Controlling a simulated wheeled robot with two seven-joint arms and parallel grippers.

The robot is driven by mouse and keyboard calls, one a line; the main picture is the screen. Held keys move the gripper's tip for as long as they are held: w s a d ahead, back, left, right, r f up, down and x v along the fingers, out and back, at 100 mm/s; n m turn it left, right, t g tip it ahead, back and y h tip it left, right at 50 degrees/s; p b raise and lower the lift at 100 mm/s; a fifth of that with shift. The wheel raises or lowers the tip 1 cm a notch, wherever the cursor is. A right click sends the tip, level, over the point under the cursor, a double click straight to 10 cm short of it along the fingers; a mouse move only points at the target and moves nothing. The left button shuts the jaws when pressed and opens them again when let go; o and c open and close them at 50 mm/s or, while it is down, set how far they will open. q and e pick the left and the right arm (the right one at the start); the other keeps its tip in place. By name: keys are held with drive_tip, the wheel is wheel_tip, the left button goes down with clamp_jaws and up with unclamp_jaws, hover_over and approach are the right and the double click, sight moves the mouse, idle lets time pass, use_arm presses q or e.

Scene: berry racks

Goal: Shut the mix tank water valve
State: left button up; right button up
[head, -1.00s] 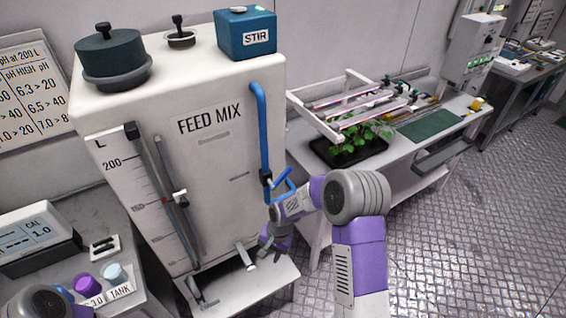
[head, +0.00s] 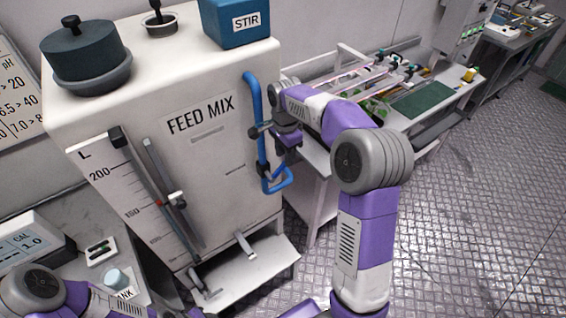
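The mix tank (head: 205,155) is a large white box marked FEED MIX. A blue water pipe (head: 253,98) runs down its right front edge to a dark valve fitting (head: 263,169). A bent blue handle (head: 279,186) shows at the fitting, pointing right. My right gripper (head: 272,138) is beside the pipe, above the handle and apart from it. A grey fingertip overlaps the pipe in the picture; I cannot tell whether it touches. The finger gap is unclear. My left arm shows at the bottom left, but its fingertips are not visible.
A blue STIR box (head: 236,24) and a dark lidded pot (head: 87,55) stand on the tank. A level gauge (head: 150,195) is on its front. A bench (head: 318,160) with a rack stands behind my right arm. The floor at the right is clear.

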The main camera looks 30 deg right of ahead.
drive_tip(key=shift+f, duration=2.75)
clamp_jaws()
